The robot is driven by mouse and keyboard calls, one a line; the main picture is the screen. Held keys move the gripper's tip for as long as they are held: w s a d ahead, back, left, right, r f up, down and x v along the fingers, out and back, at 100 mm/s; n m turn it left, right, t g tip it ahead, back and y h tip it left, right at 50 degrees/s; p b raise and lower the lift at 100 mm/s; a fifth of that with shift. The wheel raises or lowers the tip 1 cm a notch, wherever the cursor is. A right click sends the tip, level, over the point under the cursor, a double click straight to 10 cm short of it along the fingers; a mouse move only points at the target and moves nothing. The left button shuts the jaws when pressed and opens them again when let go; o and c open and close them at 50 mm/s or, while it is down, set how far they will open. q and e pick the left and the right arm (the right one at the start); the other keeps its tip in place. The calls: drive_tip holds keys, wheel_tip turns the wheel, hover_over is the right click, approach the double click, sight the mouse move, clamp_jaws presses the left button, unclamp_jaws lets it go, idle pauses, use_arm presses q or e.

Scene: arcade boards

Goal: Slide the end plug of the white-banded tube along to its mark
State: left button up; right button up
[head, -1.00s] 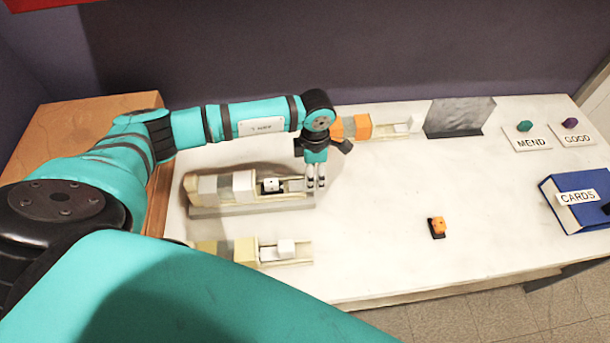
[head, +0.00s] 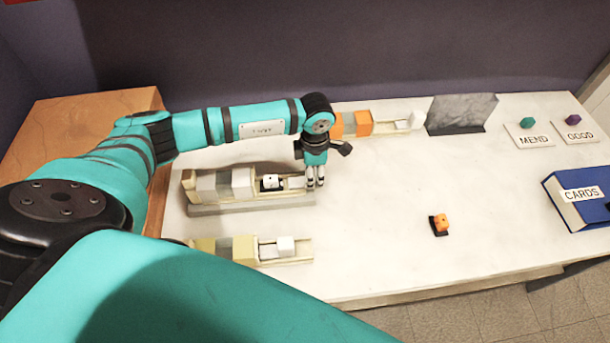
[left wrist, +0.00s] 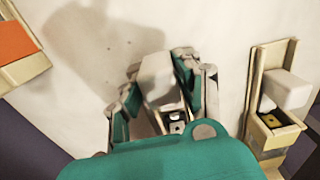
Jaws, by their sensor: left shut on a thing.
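The white-banded tube (head: 243,183) lies in a grey-based rack at the left of the white table in the head view. A small white cube with a dark dot (head: 270,184) sits in its open channel. My left gripper (head: 315,183) is at the tube's right end. In the left wrist view my left gripper (left wrist: 158,95) has its fingers on both sides of a pale end plug (left wrist: 157,75), shut on it. The plug is mostly hidden by the fingers in the head view. I cannot make out the mark. My right gripper is not in view.
An orange-banded tube (head: 357,123) lies behind and a yellow-banded tube (head: 245,249) in front. A blue CARDS box (head: 577,204) and MEND (head: 533,142) and GOOD (head: 580,136) plates are at right.

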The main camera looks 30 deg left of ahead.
sight(281, 184)
use_arm(q)
drive_tip(key=shift+s+a+p, duration=0.2)
drive_tip(key=shift+s+a, duration=0.6)
drive_tip(key=shift+a, duration=0.3)
drive_tip(key=shift+s+a+p, duration=0.25)
drive_tip(key=shift+s+a, duration=0.6)
drive_tip(key=shift+a, duration=0.3)
drive_tip(key=shift+s+a+p, duration=0.2)
drive_tip(key=shift+s+a, duration=0.6)
drive_tip(key=shift+a, duration=0.3)
clamp_jaws()
drive_tip(key=o, duration=1.2)
unclamp_jaws()
drive_tip(key=shift+r, duration=0.15)
wheel_tip(281, 184, up, 7)
drive_tip(key=p, duration=0.4)
drive_tip(key=shift+s, duration=0.1)
